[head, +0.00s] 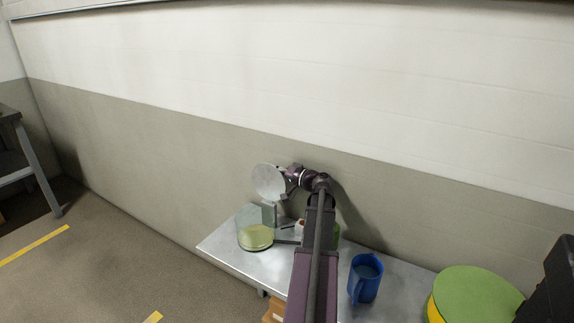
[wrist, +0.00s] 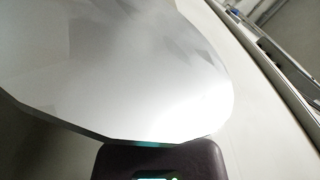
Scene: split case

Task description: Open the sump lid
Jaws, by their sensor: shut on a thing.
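The round grey lid (head: 268,182) stands steeply tilted, close to upright, above the back of a clear round vessel (head: 240,222) with yellow-green contents; the vessel's top looks uncovered. In the wrist view the lid (wrist: 110,70) fills much of the picture as a pale disc. My gripper (head: 287,174) is at the lid's right edge, shut on it. Its dark end also shows at the bottom of the wrist view (wrist: 158,158), against the lid's rim. A grey block (head: 268,213) is below the lid; whether the two are joined I cannot tell.
The metal table (head: 222,247) stands against the wall. A blue mug (head: 365,279) and a green-topped round thing (head: 475,298) are to the right of my arm. My arm hides part of the tabletop, including most of a small white and green object.

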